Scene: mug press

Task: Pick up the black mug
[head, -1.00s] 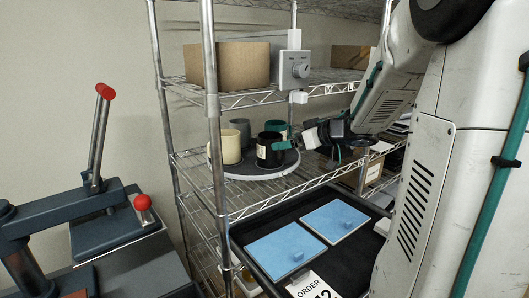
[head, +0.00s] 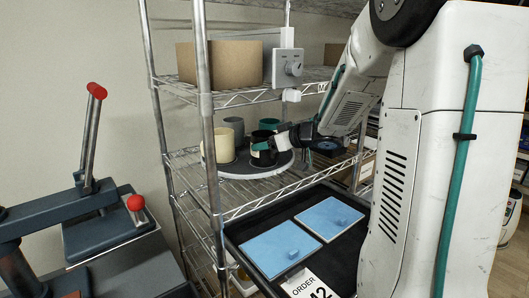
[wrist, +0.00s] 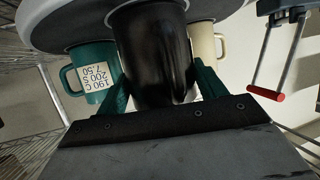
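The black mug (head: 265,160) stands upright on a round grey turntable (head: 240,172) on the shelf. In the wrist view the black mug (wrist: 155,55) fills the space between the teal fingers of my gripper (wrist: 160,85), one finger on each side. In the head view my gripper (head: 265,147) reaches the mug from the right, and a finger crosses its front. The mug still rests on the turntable. Whether the fingers press on it or stand slightly apart is too close to tell. The mug's handle is not visible.
A teal mug with a label (wrist: 93,75) and a cream mug (wrist: 207,42) stand close on either side of the fingers. A grey mug (head: 235,128) is behind. A shelf post (head: 205,130) stands at left. A tray with blue plates (head: 282,250) lies below.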

